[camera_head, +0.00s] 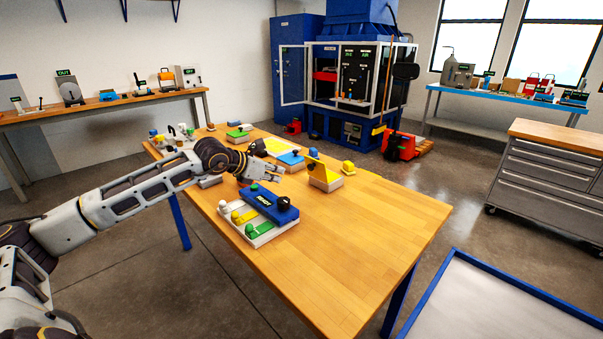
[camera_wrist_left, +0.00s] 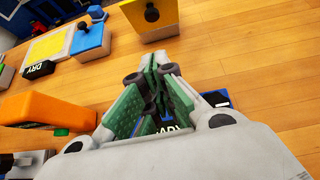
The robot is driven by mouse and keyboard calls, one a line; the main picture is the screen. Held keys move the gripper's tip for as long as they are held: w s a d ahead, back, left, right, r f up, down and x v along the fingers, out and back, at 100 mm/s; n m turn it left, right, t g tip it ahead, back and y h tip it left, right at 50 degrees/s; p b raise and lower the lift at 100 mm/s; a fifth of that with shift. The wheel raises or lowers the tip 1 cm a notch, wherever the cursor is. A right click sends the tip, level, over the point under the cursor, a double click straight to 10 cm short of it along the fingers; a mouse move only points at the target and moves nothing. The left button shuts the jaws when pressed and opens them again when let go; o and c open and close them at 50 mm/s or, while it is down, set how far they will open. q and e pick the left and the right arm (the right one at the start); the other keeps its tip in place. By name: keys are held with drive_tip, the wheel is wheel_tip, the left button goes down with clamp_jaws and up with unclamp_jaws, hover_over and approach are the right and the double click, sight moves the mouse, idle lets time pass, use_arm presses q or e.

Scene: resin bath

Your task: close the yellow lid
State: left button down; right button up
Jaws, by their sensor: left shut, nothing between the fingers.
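The yellow lid (camera_head: 323,169) stands raised and tilted on its pale box (camera_head: 325,185), right of the middle of the table. In the left wrist view the yellow lid (camera_wrist_left: 135,17) is at the top edge, partly cut off, with a black knob on its face. My left gripper (camera_head: 276,172) is left of the lid, apart from it, above the table. In the left wrist view my gripper's green-padded fingers (camera_wrist_left: 160,82) are together with nothing between them. My right gripper is out of view.
A blue READY block (camera_head: 270,203) and a white tray (camera_head: 273,236) with coloured pieces lie just below my left gripper. A blue-lidded box (camera_head: 291,159) and a yellow sheet (camera_head: 281,147) are behind. The table's front right is clear.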

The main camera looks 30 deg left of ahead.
use_arm(q)
drive_tip(key=shift+w+d+f, duration=0.2)
drive_tip(key=shift+w+d, duration=0.05)
drive_tip(key=shift+w, duration=0.2)
drive_tip(key=w+d+f+p, duration=0.1)
drive_tip(key=w+d+f, duration=0.2)
drive_tip(key=w, duration=0.6)
drive_tip(key=shift+w+f, duration=0.25)
drive_tip(key=shift+w, duration=0.15)
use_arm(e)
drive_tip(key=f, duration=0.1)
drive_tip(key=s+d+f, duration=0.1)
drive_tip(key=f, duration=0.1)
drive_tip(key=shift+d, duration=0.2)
use_arm(q)
drive_tip(key=shift+w, duration=0.1)
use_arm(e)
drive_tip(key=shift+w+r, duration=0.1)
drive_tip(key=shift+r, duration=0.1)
